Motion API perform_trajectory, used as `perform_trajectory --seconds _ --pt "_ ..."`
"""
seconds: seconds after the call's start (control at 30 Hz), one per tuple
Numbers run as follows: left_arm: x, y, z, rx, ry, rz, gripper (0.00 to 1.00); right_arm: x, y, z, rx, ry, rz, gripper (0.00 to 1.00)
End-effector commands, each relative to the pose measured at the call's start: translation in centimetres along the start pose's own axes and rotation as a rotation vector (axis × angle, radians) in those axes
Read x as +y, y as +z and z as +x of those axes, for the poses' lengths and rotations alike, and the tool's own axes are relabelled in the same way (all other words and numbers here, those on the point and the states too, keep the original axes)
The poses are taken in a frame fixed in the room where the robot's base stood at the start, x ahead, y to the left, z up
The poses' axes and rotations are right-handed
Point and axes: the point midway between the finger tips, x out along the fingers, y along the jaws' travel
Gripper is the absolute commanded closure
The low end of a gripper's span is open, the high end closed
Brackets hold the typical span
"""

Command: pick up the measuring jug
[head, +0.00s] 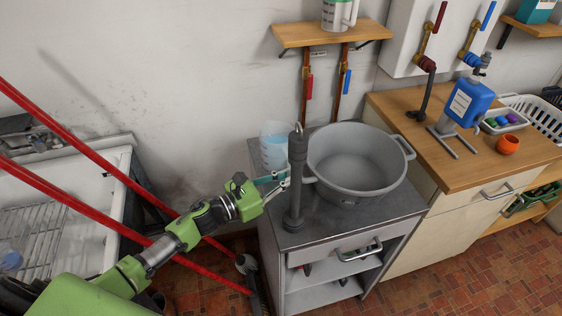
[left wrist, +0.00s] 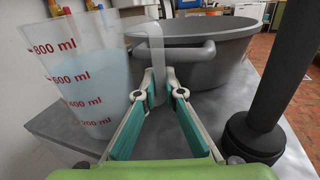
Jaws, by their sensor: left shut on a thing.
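The measuring jug (head: 273,143) is translucent with pale blue liquid inside. It stands upright at the back left of the grey metal cabinet top. In the left wrist view the jug (left wrist: 82,80) fills the left side, with red millilitre marks. My left gripper (head: 284,180) reaches in from the left. In the left wrist view its fingers (left wrist: 157,88) are shut on the jug's pale upright handle (left wrist: 156,58). The jug's base is partly hidden. My right gripper is in neither view.
A big grey tub (head: 355,165) stands right beside the jug. A dark grey upright post (head: 297,185) stands in front, close to my left gripper. A wooden shelf (head: 330,33) hangs above. A wooden counter (head: 470,150) with a blue bottle (head: 468,103) is at the right.

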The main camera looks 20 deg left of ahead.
Motion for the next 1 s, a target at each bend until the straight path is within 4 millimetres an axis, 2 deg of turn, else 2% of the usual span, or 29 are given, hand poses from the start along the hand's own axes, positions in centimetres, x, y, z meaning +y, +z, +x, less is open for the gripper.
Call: perform_trajectory --seconds 0.47,0.77,1.0 --pt "0.1 0.7 -0.2 -0.003 -0.001 0.003 1.00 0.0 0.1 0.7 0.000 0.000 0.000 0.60" --pt "0.0 0.6 -3.0 -0.002 0.000 0.003 1.00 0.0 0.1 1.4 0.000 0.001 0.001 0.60" --pt "0.0 0.6 -6.1 -0.002 0.000 0.003 1.00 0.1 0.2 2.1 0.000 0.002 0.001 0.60"
